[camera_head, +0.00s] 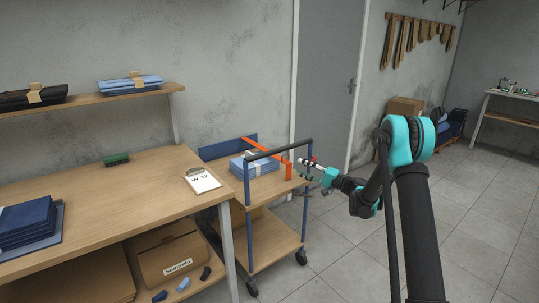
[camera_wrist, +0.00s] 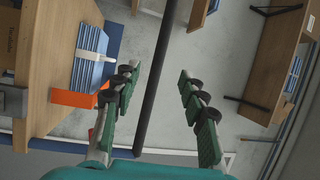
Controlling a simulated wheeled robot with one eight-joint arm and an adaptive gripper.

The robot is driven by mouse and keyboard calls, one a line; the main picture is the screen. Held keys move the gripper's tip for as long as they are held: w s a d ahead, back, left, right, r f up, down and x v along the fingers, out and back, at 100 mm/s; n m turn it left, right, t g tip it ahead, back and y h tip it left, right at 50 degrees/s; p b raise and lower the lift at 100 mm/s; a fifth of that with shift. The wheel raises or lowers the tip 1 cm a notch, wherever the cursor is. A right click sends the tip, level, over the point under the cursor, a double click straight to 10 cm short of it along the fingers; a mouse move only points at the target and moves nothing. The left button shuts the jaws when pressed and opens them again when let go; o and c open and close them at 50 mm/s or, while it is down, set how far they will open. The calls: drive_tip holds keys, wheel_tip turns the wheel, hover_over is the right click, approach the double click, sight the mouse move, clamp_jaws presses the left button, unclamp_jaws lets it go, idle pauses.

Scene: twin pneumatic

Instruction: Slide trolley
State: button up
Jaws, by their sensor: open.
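The trolley (camera_head: 268,186) has blue posts, wooden shelves and a black handle bar (camera_head: 278,150) across its top. It stands at the right end of the workbench. My gripper (camera_head: 306,170) is beside the handle's right end in the head view, a little below the bar. In the wrist view my gripper (camera_wrist: 158,78) is open, and the dark handle bar (camera_wrist: 158,58) runs between its two green fingers, closer to the left one. I see no finger closed on it. I cannot tell how deep the bar sits between them.
Blue folded packs (camera_head: 254,165) and an orange bracket (camera_head: 287,166) are on the trolley's top shelf. The workbench (camera_head: 130,205) with a clipboard (camera_head: 203,181) is close on the left. A grey door (camera_head: 325,80) is behind. Floor (camera_head: 350,250) is clear at front right.

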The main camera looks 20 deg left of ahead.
sight(272, 154)
drive_tip(key=shift+y, duration=0.3)
drive_tip(key=x, duration=1.2)
drive_tip(key=w+x, duration=0.1)
drive_tip(key=x, duration=0.5)
drive_tip(key=shift+d+f, duration=0.15)
drive_tip(key=shift+f, duration=0.15)
drive_tip(key=shift+c, duration=0.2)
clamp_jaws()
